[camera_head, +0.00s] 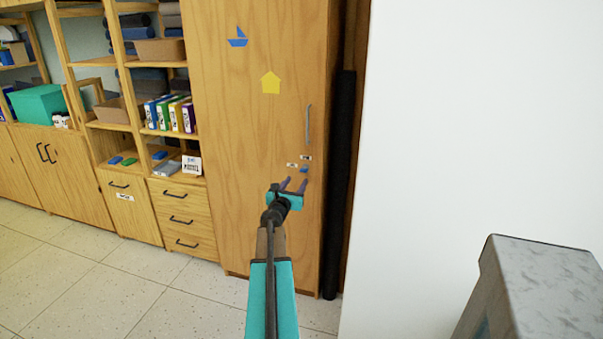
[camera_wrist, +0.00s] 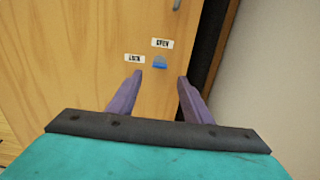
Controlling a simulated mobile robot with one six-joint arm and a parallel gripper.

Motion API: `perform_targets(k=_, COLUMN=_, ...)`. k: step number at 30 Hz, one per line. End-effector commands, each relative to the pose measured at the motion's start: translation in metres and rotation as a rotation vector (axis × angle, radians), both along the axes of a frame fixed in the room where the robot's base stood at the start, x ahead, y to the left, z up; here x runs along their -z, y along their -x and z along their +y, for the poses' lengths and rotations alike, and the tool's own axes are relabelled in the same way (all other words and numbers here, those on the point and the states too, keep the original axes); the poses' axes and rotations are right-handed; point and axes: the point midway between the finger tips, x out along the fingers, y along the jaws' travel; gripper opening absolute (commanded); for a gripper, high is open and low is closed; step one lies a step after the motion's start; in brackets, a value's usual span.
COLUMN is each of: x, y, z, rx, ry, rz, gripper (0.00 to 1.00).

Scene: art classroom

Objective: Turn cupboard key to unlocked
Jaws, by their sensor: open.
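The tall wooden cupboard (camera_head: 245,130) stands in the middle of the head view, its door shut. A small blue key (camera_head: 304,169) sits on the door below the grey handle (camera_head: 308,124). In the wrist view the key (camera_wrist: 160,62) lies beyond the fingertips, between them in the picture. A label reading "OPEN" (camera_wrist: 162,43) is above the key, and a second label (camera_wrist: 135,58), apparently "LOCK", is to its left. My gripper (camera_head: 294,184) is open and empty, with its purple fingers (camera_wrist: 160,76) pointing at the door. The fingers appear apart from the key.
Open shelves (camera_head: 150,95) with binders and boxes, and drawers (camera_head: 184,217), stand left of the cupboard. A dark roll (camera_head: 340,180) leans upright at its right edge, beside a white wall (camera_head: 450,120). A grey block-like thing (camera_head: 535,290) is at lower right. Tiled floor (camera_head: 80,285) is clear at left.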

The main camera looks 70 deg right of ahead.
Motion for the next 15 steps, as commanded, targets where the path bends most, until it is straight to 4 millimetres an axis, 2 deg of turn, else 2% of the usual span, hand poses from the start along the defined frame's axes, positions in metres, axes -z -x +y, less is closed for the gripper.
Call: perform_targets(k=15, x=0.000, y=-0.003, z=-0.047, rx=0.000, ry=0.000, rz=0.001, gripper=0.45)
